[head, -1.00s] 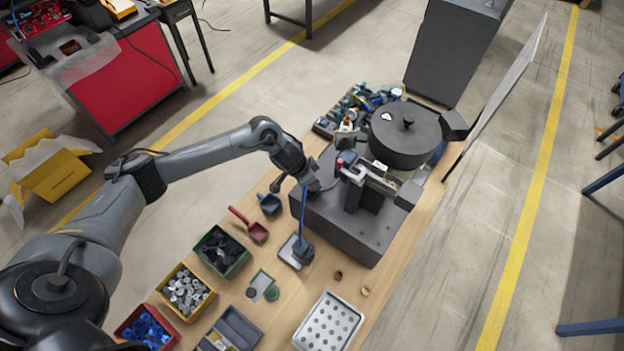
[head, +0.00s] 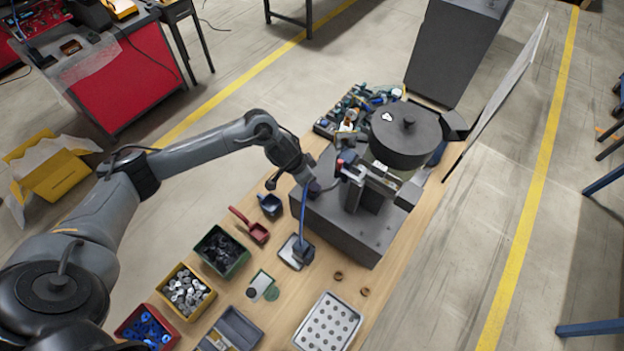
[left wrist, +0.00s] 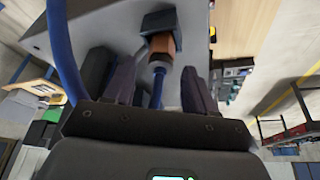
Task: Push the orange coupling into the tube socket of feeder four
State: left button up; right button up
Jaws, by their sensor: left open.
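The orange-brown coupling (left wrist: 161,43) is up against a dark block with the tube socket (left wrist: 160,20) in the left wrist view. I cannot tell how deep it sits. A blue tube (left wrist: 157,85) runs from the coupling back toward my gripper. My left gripper (left wrist: 157,90) is open, its two dark fingers on either side of the tube and apart from the coupling. In the head view my left gripper (head: 312,186) is beside the grey feeder base (head: 345,222), below the dark round bowl (head: 405,140). The coupling is hidden there.
A red scoop (head: 256,233), a dark green bin (head: 222,252), a yellow bin (head: 187,293) and a perforated white tray (head: 328,322) occupy the wooden bench.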

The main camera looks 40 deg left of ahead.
pick_arm(q)
jog(key=v, duration=0.8)
jog(key=s+d+f+m+t+h, duration=0.1)
jog(key=s+d+t, duration=0.1)
jog(key=d, duration=0.8)
jog(key=s+d+f+m+t+h, duration=0.1)
jog(key=s+d+t, duration=0.1)
jog(key=d, duration=0.7)
jog(key=s+a+f+n+g+y, duration=0.1)
jog(key=s+a+n+g, duration=0.1)
jog(key=s, duration=0.7)
jog(key=s+a+f+n+g+y, duration=0.1)
jog(key=s+a, duration=0.3)
jog(key=s, duration=0.5)
jog(key=shift+f+n+g+y, duration=0.4)
jog(key=shift+n+g+y, duration=0.3)
jog(key=shift+s+r, duration=0.1)
